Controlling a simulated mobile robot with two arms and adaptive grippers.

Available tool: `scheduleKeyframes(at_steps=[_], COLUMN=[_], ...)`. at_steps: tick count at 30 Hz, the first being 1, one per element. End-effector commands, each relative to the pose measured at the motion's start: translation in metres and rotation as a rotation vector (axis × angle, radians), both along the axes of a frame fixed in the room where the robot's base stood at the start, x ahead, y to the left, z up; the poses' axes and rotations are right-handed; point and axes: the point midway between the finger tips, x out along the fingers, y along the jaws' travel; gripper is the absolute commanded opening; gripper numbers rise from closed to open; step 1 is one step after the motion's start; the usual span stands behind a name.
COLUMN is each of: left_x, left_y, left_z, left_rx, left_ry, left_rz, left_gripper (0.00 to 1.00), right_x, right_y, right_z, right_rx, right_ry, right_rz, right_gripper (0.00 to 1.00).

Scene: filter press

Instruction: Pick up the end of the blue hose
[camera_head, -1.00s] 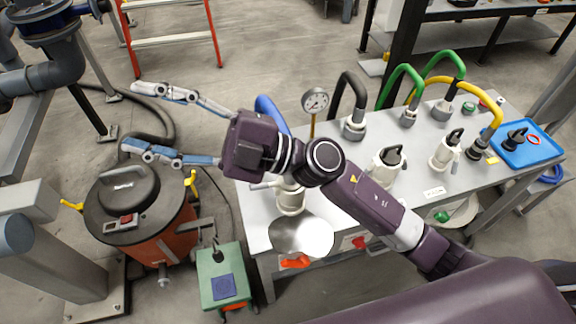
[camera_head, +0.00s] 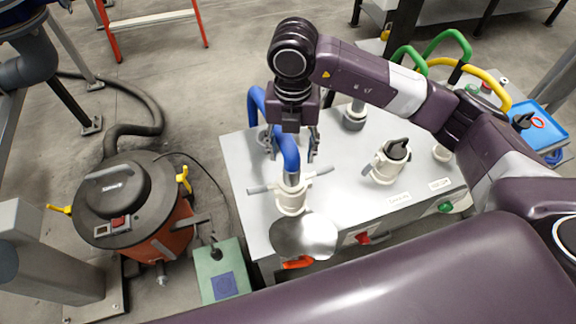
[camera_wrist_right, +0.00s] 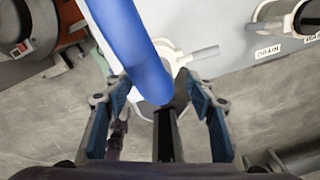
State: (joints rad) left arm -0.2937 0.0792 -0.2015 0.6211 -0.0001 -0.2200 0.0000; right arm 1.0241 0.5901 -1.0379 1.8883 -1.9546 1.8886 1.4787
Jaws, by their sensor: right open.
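The blue hose (camera_head: 286,145) arches above the grey bench. Its near end has a grey metal piece (camera_head: 291,179) that points down at a white coupling (camera_head: 292,199) with side handles. I cannot tell how firmly the end sits in it. My right gripper (camera_head: 295,156) hangs pointing down over the hose end, fingers apart. In the right wrist view the hose (camera_wrist_right: 136,45) runs between the two open fingers (camera_wrist_right: 158,105), with gaps at both sides. The gripper hides part of the hose in the head view. My left gripper is not seen.
A round metal dish (camera_head: 305,236) sits at the bench's front edge. Another white coupling (camera_head: 388,162) stands to the right. Green hoses (camera_head: 447,45), a yellow hose (camera_head: 480,75) and a blue tray (camera_head: 540,127) are farther right. An orange drum (camera_head: 150,235) stands left on the floor.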

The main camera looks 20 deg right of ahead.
Motion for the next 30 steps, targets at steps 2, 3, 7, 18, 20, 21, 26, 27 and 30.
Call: scheduleKeyframes(at_steps=[2,3,7,18,20,21,26,27,30], left_x=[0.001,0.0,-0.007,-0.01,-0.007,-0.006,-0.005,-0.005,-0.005], left_y=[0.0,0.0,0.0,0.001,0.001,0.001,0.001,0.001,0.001], left_z=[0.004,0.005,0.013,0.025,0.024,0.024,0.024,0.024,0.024], left_rx=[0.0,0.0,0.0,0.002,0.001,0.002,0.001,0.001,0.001], left_ry=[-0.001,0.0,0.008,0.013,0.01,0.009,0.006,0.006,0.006], left_rz=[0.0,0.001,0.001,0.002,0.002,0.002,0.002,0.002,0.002], left_gripper=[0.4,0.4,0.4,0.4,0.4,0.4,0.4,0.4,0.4], right_x=[-0.002,-0.002,-0.004,-0.005,-0.005,-0.005,-0.005,-0.005,-0.005], right_y=[0.0,0.0,0.001,0.004,0.004,0.004,0.004,0.004,0.004], right_z=[-0.009,-0.013,-0.027,-0.069,-0.069,-0.069,-0.069,-0.069,-0.068], right_rx=[0.0,0.0,0.001,0.004,0.004,0.004,0.005,0.005,0.005], right_ry=[0.004,0.004,0.006,0.003,0.002,0.002,0.001,0.001,0.001], right_rz=[0.001,0.002,0.003,0.005,0.005,0.005,0.005,0.005,0.005], right_gripper=[0.5,0.5,0.5,0.5,0.5,0.5,0.41,0.37,0.26])
